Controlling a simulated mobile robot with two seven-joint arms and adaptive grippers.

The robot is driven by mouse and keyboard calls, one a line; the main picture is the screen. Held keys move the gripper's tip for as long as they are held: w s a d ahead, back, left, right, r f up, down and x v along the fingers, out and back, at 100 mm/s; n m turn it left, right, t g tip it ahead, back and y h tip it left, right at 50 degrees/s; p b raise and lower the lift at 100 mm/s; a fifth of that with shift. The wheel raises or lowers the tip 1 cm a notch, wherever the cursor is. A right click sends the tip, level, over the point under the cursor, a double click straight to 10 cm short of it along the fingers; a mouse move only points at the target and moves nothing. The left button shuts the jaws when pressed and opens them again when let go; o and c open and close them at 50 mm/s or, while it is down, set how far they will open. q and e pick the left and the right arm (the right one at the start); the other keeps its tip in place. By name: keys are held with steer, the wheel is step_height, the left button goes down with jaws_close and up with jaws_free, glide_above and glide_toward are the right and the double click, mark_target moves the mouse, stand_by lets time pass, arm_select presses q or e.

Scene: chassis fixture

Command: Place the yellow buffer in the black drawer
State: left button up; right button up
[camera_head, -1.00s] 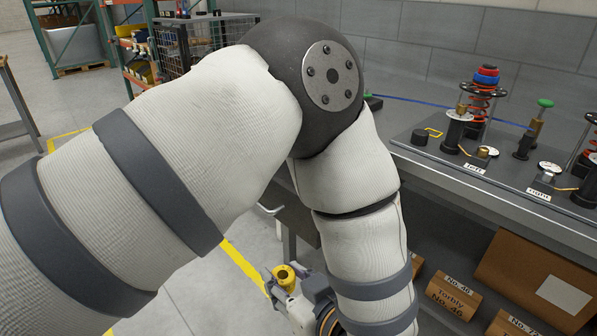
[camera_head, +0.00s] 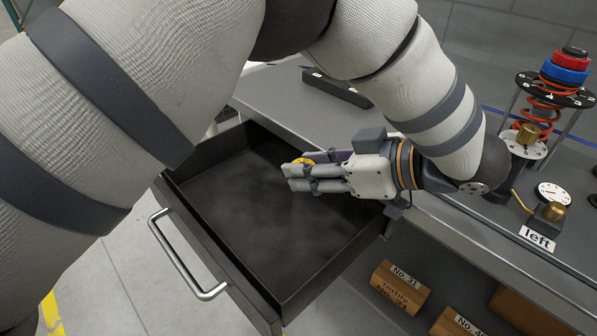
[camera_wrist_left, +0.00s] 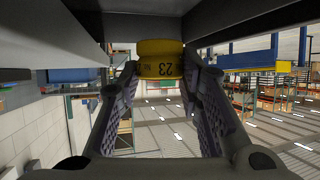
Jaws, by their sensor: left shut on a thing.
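The yellow buffer shows at the fingertips of my left gripper (camera_head: 305,176). In the head view only a small part of the buffer (camera_head: 304,161) shows, as the fingers hide the rest. In the left wrist view the buffer (camera_wrist_left: 161,60), marked 23, sits between the two finger pads. My left gripper is shut on it. The black drawer (camera_head: 185,190) is pulled out from the workbench and looks empty. In the head view the gripper and buffer overlap the drawer's right part; their exact height relative to its rim is hard to tell. My right gripper is in neither view.
The grey workbench (camera_head: 285,98) lies behind and right of the drawer, with a long dark bar (camera_head: 337,88) on it. A fixture with an orange spring (camera_head: 543,100) stands at right, near a "left" label (camera_head: 537,239). Labelled brown boxes (camera_head: 400,287) lie below the bench.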

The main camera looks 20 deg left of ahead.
arm_select(q)
steer(key=shift+w+a, duration=0.25)
steer(key=s+x, duration=0.1)
steer(key=x, duration=0.9)
glide_above(252, 202)
step_height(252, 202, down, 5)
steer(key=shift+s+d, duration=0.1)
steer(key=shift+d, duration=0.05)
steer(key=shift+f+b, duration=0.3)
steer(key=shift+f, duration=1.5)
steer(key=o, duration=1.1)
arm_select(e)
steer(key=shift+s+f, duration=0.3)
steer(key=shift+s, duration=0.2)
arm_select(q)
steer(key=shift+r, duration=0.15)
steer(key=v, duration=0.7)
steer(key=shift+d+r, duration=0.1)
steer(key=shift+r, duration=0.1)
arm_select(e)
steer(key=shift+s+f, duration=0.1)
